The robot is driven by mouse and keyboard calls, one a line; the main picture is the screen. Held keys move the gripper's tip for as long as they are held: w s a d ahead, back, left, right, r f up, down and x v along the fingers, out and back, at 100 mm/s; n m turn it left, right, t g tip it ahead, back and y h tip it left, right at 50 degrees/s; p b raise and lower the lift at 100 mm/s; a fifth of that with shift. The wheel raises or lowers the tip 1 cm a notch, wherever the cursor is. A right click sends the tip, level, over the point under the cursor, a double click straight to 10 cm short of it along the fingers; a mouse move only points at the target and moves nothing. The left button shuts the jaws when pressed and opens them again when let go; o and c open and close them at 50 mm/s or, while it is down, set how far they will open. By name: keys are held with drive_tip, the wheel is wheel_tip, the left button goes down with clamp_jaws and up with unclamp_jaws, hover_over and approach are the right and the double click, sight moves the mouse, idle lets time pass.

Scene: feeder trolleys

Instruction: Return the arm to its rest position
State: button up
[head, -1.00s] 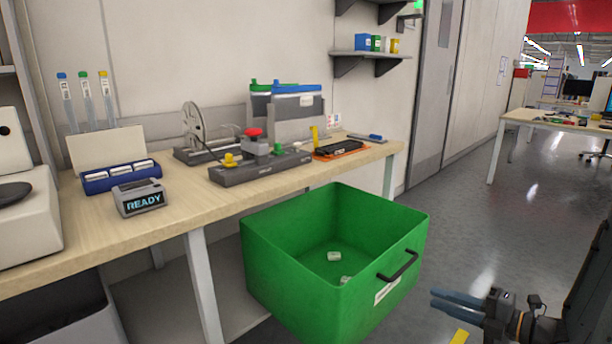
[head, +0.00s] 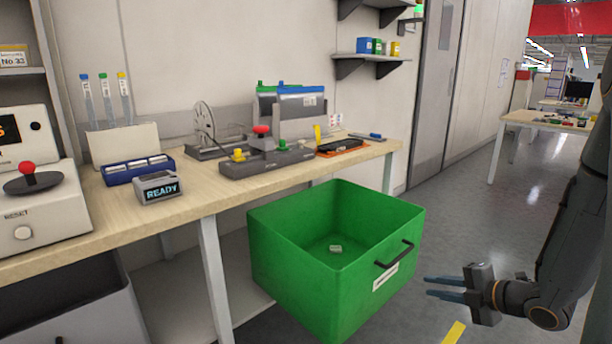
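My gripper (head: 440,289) is at the lower right of the head view, to the right of the green bin (head: 300,270) and apart from it. Its two fingers point left, with a narrow gap showing between them and nothing held in it. My dark arm (head: 572,240) bends down along the right edge of the picture, and its upper part runs out of view.
The green bin holds a small white piece (head: 336,249). A workbench (head: 215,195) along the wall carries a READY display (head: 160,187), a blue tray (head: 138,172) and a reel device (head: 205,130). Open floor lies right of the bin; another table (head: 545,118) stands behind.

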drive_tip(key=a+r+m+g+h, duration=0.3)
drive_tip(key=a+r+m+h, duration=0.2)
drive_tip(key=r+m+h, duration=0.4)
drive_tip(key=s+a+r+m+g+y, duration=0.1)
drive_tip(key=s+a+r+m+g, duration=0.1)
drive_tip(key=s+a+m, duration=0.5)
drive_tip(key=s+a+r+m+g+y, duration=0.1)
drive_tip(key=s+a+r+g, duration=0.3)
drive_tip(key=s, duration=0.7)
drive_tip(key=s+a+m+g+y, duration=0.1)
drive_tip(key=s+a+m, duration=0.3)
drive_tip(key=s+a, duration=0.4)
drive_tip(key=d+r+m+p, duration=0.2)
drive_tip(key=d+r+p, duration=0.6)
drive_tip(key=p, duration=0.7)
drive_tip(key=shift+d+r+h+p, duration=0.15)
drive_tip(key=shift+d+h+p, duration=0.25)
drive_tip(key=shift+d, duration=0.6)
